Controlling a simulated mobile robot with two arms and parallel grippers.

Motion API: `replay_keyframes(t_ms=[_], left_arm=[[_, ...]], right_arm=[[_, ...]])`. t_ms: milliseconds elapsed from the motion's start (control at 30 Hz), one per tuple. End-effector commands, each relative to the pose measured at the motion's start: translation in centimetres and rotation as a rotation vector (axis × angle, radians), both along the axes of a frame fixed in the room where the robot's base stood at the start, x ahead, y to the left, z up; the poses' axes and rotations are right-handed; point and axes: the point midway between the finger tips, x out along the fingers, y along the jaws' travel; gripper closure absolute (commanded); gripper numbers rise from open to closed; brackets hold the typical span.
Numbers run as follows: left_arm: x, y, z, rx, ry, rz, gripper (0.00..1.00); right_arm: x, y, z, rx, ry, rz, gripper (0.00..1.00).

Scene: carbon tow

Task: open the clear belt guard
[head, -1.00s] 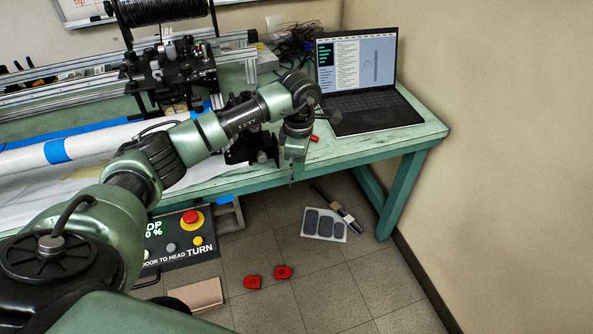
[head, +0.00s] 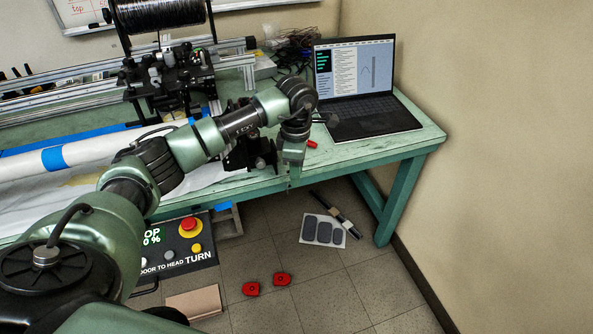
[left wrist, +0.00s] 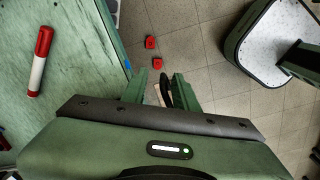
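I cannot make out the clear belt guard in either view. The black winding machine (head: 180,75) stands on the bench at the upper left of the head view, partly hidden behind my left arm. My left gripper (head: 289,176) hangs down at the bench's front edge, to the right of the machine. In the left wrist view its two green fingers (left wrist: 160,85) are apart, with nothing held between them and floor showing beyond. My right gripper is not in view.
A laptop (head: 360,100) stands open on the bench's right end. A red-and-white marker (left wrist: 39,62) lies on the bench near my left gripper. A control panel (head: 175,240) with a red button sits below. Red pieces (head: 251,289) lie on the floor.

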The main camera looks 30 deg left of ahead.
Motion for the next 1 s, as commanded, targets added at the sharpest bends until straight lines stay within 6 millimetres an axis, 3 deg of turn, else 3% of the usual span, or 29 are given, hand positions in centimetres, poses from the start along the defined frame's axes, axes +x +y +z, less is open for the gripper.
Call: replay_keyframes(t_ms=[267,700,1000], left_arm=[[0.0,-0.1,0.7,-0.001,0.001,-0.002,0.71],[-0.1,0.0,7.1,0.0,0.0,0.001,0.71],[-0.1,0.0,7.7,-0.001,0.002,0.001,0.71]], right_arm=[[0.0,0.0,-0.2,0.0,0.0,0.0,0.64],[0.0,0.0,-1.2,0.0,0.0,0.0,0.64],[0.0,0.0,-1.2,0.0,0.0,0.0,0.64]])
